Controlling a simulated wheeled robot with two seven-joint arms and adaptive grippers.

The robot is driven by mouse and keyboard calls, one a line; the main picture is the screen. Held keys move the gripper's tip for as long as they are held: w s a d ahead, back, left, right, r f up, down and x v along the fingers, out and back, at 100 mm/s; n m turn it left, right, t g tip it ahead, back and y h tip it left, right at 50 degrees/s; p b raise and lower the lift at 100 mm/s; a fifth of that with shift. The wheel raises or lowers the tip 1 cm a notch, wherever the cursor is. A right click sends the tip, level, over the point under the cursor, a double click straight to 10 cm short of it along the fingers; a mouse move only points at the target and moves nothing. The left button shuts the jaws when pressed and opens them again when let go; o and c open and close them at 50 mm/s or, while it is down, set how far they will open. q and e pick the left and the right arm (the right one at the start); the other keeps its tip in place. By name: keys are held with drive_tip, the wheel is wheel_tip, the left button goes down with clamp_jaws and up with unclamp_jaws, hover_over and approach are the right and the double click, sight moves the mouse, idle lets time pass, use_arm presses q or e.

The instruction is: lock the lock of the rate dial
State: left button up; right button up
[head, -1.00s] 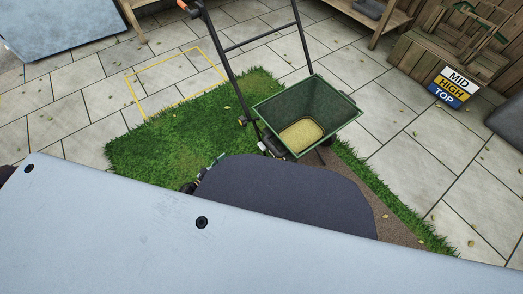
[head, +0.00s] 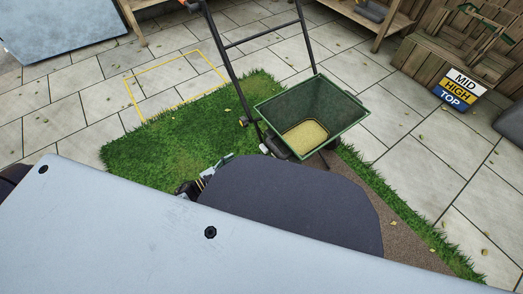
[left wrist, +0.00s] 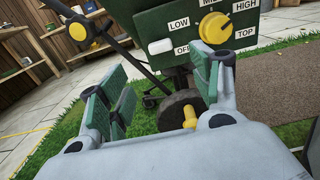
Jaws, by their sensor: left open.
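The green spreader hopper (head: 330,112) stands on the grass; its dial side is hidden in the head view. In the left wrist view the hopper's face (left wrist: 180,22) carries a yellow knob (left wrist: 214,27) among the labels LOW, OFF, MID, HIGH and TOP. A pale tab (left wrist: 160,46) sticks out left of the knob, near OFF. A second yellow knob (left wrist: 77,32) is further left. Which part is the lock I cannot tell. My left gripper (left wrist: 165,88) is open and empty, its green-padded fingers apart below the dial. In the head view it is mostly hidden (head: 196,187). My right gripper is not visible.
A wheel with a yellow hub piece (left wrist: 190,115) sits low between the fingers. The spreader's black handle (head: 223,50) rises behind the hopper. A MID/HIGH/TOP sign (head: 457,88) stands at the right. Paving around the grass is mostly clear.

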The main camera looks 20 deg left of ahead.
sight(262, 150)
use_arm(q)
drive_tip(key=b+x, duration=0.3)
drive_tip(key=x, duration=0.9)
drive_tip(key=shift+w+d, duration=0.1)
drive_tip(key=shift+d, duration=0.05)
drive_tip(key=shift+w+d, duration=0.45)
drive_tip(key=shift+w, duration=0.1)
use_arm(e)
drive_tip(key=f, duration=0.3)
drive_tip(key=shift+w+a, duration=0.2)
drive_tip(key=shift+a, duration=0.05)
use_arm(q)
drive_tip(key=shift+c, duration=0.3)
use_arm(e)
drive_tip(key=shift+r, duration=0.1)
use_arm(q)
drive_tip(key=shift+c, duration=1.2)
drive_tip(key=c, duration=0.7)
